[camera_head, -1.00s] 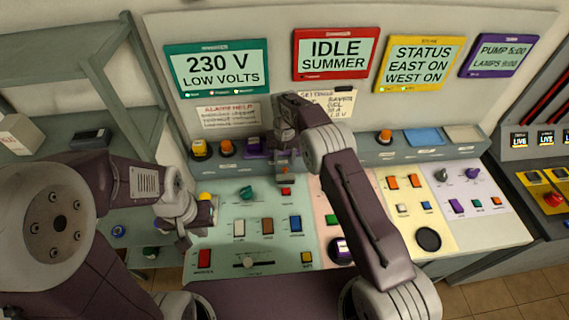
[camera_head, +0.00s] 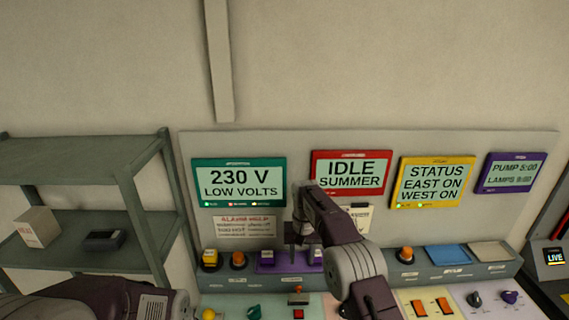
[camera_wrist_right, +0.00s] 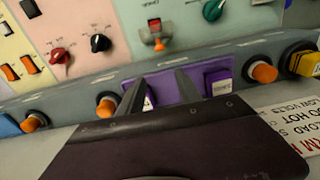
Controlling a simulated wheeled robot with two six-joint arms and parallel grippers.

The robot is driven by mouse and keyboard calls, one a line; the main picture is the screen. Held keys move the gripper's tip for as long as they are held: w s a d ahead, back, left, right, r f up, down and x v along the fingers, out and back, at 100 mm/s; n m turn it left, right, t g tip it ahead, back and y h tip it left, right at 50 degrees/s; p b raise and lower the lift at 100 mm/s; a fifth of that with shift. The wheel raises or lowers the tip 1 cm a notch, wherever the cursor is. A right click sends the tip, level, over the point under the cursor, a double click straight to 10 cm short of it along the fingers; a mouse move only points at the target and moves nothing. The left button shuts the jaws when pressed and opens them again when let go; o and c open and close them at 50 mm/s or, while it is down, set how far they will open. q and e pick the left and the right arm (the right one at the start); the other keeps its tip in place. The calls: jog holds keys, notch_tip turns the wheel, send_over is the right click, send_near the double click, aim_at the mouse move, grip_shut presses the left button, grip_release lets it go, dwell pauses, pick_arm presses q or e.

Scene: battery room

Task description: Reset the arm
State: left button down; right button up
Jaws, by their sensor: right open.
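My right gripper (camera_head: 302,245) is at the back ledge of the console, in front of a purple plate (camera_head: 283,268) with two purple buttons. In the right wrist view its fingers (camera_wrist_right: 160,88) are apart, with nothing between them but the plate. One finger partly covers one purple button; the other finger lies beside the second purple button (camera_wrist_right: 218,82). I cannot tell whether the fingers touch the plate. My left arm shows only at the lower left of the head view; its gripper is out of view.
Four screens stand on the back board: green "230 V LOW VOLTS" (camera_head: 239,183), red "IDLE SUMMER" (camera_head: 350,174), yellow "STATUS" (camera_head: 431,182) and purple "PUMP" (camera_head: 513,173). Orange buttons (camera_head: 238,260) flank the plate. A metal shelf (camera_head: 65,157) stands at left.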

jog(key=s+d+r+m+b, duration=0.1)
jog(key=s+d+r+b, duration=0.2)
jog(key=s+d+r, duration=0.45)
jog(key=s+d+f, duration=0.1)
jog(key=s+f, duration=0.5)
jog(key=s, duration=0.4)
jog(key=s+d+f+n+b, duration=0.1)
jog(key=s+d+f, duration=0.1)
jog(key=s+f, duration=0.5)
jog(key=shift+s+d+t, duration=0.3)
jog(key=shift+s+t, duration=0.1)
jog(key=shift+s, duration=1.65)
